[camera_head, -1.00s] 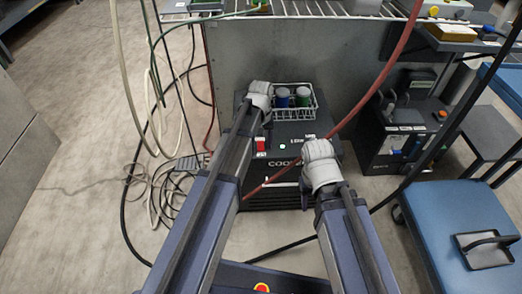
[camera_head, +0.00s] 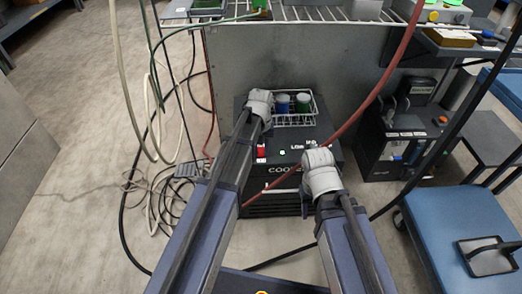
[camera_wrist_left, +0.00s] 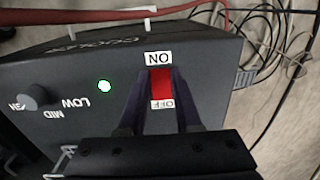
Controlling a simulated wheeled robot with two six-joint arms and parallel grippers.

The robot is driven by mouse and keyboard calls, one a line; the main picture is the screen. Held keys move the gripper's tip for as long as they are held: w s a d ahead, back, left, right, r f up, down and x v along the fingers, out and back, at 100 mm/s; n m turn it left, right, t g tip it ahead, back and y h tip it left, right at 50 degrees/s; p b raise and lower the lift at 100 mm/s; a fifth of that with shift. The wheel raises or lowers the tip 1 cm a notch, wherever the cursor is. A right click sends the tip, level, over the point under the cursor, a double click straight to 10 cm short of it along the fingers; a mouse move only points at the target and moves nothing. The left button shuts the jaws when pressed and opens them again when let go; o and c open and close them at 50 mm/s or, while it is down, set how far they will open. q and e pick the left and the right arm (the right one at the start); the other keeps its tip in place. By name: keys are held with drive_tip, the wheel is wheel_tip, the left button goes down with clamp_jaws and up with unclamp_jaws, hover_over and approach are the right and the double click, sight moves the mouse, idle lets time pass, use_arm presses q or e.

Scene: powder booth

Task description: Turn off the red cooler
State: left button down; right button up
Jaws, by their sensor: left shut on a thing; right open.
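My left gripper (camera_wrist_left: 160,92) is shut on the red switch, one finger on each side. In the head view its wrist (camera_head: 259,104) hides its fingers. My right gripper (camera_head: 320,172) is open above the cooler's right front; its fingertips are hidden.
A wire basket (camera_head: 314,118) with blue and green jars sits on the cooler's top. A red hose (camera_head: 383,82) crosses in front. Loose cables lie on the left floor. A second dark unit (camera_head: 402,150) and a blue cart (camera_head: 465,222) stand on the right.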

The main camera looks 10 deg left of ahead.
use_arm(q)
drive_tip(key=shift+w, duration=0.1)
drive_tip(key=shift+w+g, duration=0.4)
drive_tip(key=shift+g, duration=0.3)
drive_tip(key=shift+a+r+g+h, duration=0.15)
drive_tip(key=shift+g+h, duration=0.25)
drive_tip(key=shift+g, duration=0.3)
drive_tip(key=shift+s, duration=0.1)
drive_tip(key=c, duration=0.6)
unclamp_jaws()
drive_tip(key=shift+r, duration=0.15)
